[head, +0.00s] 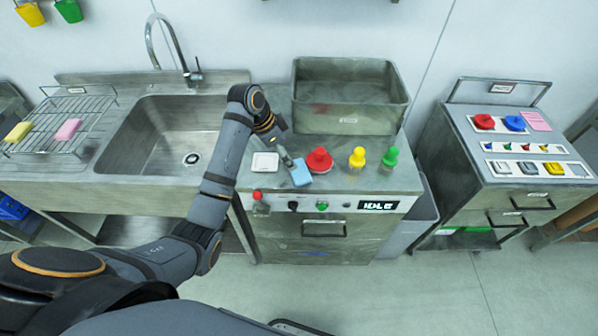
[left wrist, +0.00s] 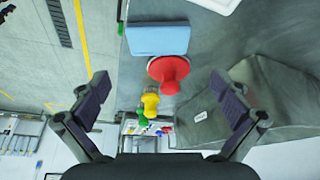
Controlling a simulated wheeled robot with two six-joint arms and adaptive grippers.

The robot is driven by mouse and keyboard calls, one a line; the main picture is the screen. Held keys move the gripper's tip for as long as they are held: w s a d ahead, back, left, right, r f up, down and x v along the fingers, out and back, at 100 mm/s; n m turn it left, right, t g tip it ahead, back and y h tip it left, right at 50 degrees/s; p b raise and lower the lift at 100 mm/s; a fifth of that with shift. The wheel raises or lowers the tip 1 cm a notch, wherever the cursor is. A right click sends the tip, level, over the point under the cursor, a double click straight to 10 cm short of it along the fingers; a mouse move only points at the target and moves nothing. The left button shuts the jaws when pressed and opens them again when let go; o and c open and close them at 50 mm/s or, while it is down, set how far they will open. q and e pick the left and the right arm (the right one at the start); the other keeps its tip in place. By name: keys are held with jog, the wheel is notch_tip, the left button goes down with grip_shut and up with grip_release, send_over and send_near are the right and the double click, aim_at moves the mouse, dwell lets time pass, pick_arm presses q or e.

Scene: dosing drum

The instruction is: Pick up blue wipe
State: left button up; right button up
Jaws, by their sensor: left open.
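The blue wipe (head: 301,173) is a flat light-blue rectangle lying near the front edge of the steel cabinet top, left of the red knob-like piece. In the left wrist view the wipe (left wrist: 158,39) shows whole near the top, beyond my fingers. My left gripper (head: 286,156) is just behind and above the wipe in the head view. In the wrist view my left gripper (left wrist: 163,106) has its two fingers spread wide with nothing between them. I cannot tell how high it is above the wipe. My right gripper is not in view.
A red piece (head: 319,160), a yellow one (head: 357,157) and a green one (head: 390,156) stand right of the wipe. A white square dish (head: 265,162) lies to its left. A deep steel bin (head: 349,119) stands behind. The sink (head: 160,140) is farther left.

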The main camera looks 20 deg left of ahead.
aim_at(299, 170)
pick_arm(q)
jog(key=x, duration=0.4)
jog(key=shift+p, duration=0.3)
jog(key=p+x, duration=0.1)
jog(key=x, duration=0.1)
jog(key=p+x, duration=0.1)
jog(key=x, duration=0.2)
jog(key=shift+s+f, duration=0.1)
jog(key=shift+s, duration=0.1)
jog(key=shift+f, duration=0.15)
jog(key=c, duration=0.5)
jog(key=shift+c, duration=0.4)
